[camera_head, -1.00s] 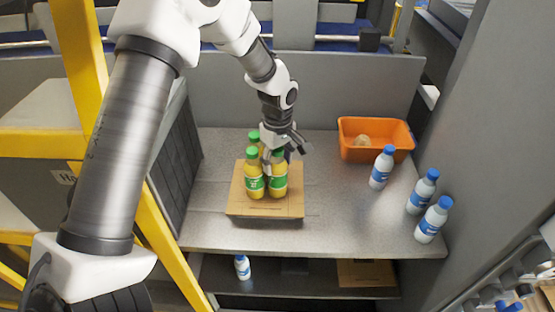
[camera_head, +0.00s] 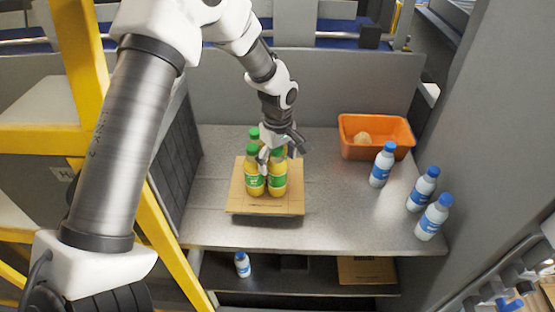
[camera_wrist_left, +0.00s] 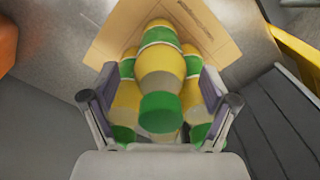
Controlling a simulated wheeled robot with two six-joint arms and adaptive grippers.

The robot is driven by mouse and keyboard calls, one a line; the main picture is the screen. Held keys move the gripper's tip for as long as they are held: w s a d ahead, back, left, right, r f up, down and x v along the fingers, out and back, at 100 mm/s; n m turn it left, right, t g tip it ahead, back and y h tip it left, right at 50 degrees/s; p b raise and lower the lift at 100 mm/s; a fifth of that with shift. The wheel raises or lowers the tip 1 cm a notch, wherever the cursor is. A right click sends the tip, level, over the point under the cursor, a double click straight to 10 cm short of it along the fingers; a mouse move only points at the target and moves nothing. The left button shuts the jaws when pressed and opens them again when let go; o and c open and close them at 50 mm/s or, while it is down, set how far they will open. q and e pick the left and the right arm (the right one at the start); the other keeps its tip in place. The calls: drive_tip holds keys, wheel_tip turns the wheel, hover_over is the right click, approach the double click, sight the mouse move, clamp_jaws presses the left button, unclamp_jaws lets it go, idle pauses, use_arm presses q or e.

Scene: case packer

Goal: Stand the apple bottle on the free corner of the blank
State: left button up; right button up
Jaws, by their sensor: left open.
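Yellow apple bottles with green caps and labels stand upright in a tight group on the cardboard blank (camera_head: 240,204). A front one (camera_head: 254,176) shows in the head view. My left gripper (camera_head: 281,149) is open over the group from behind. In the left wrist view its fingers (camera_wrist_left: 160,112) are spread on either side of the nearest apple bottle (camera_wrist_left: 161,70), with another bottle at left and right, partly covered by the fingers. I cannot tell whether the fingers touch any bottle. Bare cardboard shows at the blank's front and right. My right gripper is not in view.
An orange bin (camera_head: 376,151) with a small round item stands at the back right. White bottles with blue caps (camera_head: 382,165) stand along the right of the grey table (camera_head: 335,215). A shelf below holds another bottle (camera_head: 242,265). The table's front middle is clear.

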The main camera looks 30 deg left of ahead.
use_arm(q)
wheel_tip(320, 180, up, 12)
idle(0.4)
